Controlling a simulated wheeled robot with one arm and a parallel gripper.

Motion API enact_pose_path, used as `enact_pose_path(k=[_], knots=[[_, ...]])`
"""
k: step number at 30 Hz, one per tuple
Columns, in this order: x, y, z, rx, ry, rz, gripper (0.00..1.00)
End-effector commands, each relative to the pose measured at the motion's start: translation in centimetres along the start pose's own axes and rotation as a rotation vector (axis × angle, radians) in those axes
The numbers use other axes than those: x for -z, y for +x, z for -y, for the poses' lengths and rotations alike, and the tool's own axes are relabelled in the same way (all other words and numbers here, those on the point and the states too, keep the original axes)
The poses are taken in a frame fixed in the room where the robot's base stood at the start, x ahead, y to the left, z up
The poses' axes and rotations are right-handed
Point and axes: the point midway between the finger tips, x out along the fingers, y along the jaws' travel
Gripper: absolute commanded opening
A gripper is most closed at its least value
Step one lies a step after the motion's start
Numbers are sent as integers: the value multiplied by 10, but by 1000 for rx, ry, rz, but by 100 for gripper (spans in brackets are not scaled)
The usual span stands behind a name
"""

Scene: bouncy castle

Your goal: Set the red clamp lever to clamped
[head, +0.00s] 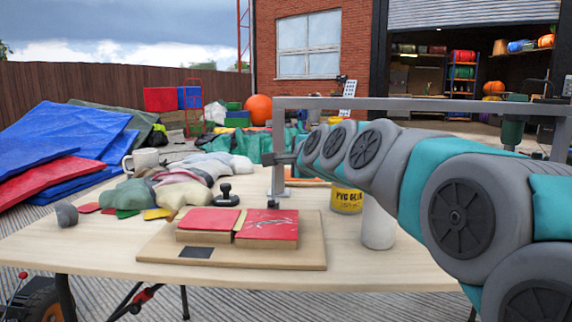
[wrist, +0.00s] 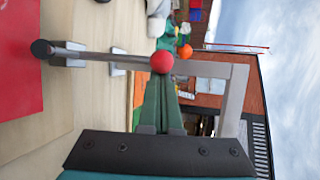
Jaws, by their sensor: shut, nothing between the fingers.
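In the wrist view the bar (wrist: 105,57) and black foot (wrist: 40,48) lie sideways. A red ball knob (wrist: 163,62), apparently the lever's end, shows there beside the bar; the head view does not show it. My gripper (wrist: 164,85) is shut and empty, its fingertips at the knob, touching or just short. I cannot tell the lever's setting.
A wooden board (head: 170,257) carries the two red pads. A yellow glue tin (head: 346,198) and a white cylinder (head: 378,228) stand right of it, below my arm.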

Motion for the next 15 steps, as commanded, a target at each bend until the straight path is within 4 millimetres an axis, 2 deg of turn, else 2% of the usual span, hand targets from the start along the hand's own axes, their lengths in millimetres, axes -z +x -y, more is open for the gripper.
enact_pose_path(k=[15], knots=[[-6,-11,-4,234,-99,5,0]])
